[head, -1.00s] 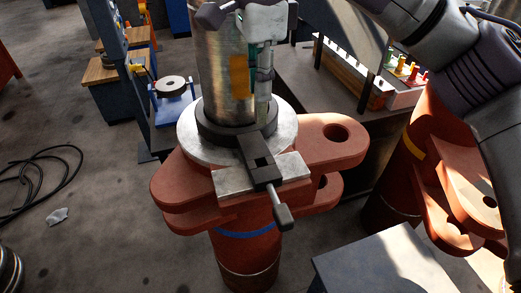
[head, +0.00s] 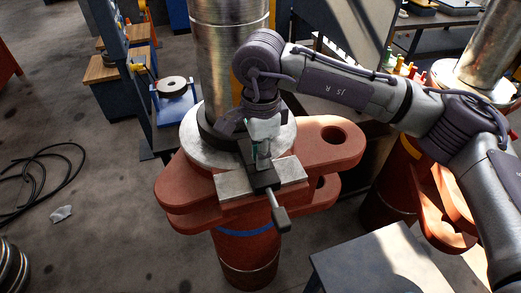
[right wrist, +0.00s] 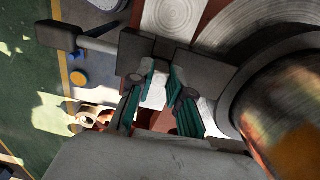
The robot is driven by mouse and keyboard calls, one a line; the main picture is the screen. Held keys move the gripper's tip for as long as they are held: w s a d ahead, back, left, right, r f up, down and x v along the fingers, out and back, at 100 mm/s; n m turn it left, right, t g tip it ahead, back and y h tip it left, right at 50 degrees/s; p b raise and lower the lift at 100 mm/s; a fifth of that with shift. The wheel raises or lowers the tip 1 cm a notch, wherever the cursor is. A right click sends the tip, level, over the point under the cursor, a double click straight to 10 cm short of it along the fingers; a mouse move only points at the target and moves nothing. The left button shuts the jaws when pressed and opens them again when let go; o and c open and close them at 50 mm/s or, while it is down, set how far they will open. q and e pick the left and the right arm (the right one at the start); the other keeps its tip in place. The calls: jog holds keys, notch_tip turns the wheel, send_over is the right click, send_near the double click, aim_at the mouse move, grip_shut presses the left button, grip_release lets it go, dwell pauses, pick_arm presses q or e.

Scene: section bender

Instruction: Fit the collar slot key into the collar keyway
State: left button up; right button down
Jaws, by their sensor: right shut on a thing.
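The collar slot key (head: 263,181) is a dark flat bar with a square opening, a thin rod and a blocky grip end. It lies over the pale steel block (head: 232,187), its inner end towards the dark collar (head: 207,133) around the steel column. My right gripper (head: 262,160) points down at the bar and is shut on it. In the right wrist view the key (right wrist: 150,47) lies across the teal-padded fingers (right wrist: 157,100), its grip end at the left. The keyway is hidden by the key and gripper. My left gripper is not in view.
The steel column (head: 222,50) rises behind the key from a pale round plate on the orange lugged stand (head: 335,150). A second orange stand (head: 418,190) is at the right. A grey tabletop (head: 375,262) is at the lower right. Floor at the left holds a black cable (head: 40,170).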

jog(key=shift+s+f+b, duration=0.1)
jog(key=shift+f+b, duration=0.05)
jog(key=shift+b, duration=0.15)
jog(key=c, duration=1.1)
grip_release()
jog(key=shift+r, duration=0.25)
notch_tip(320, 180, up, 12)
jog(key=b, duration=0.2)
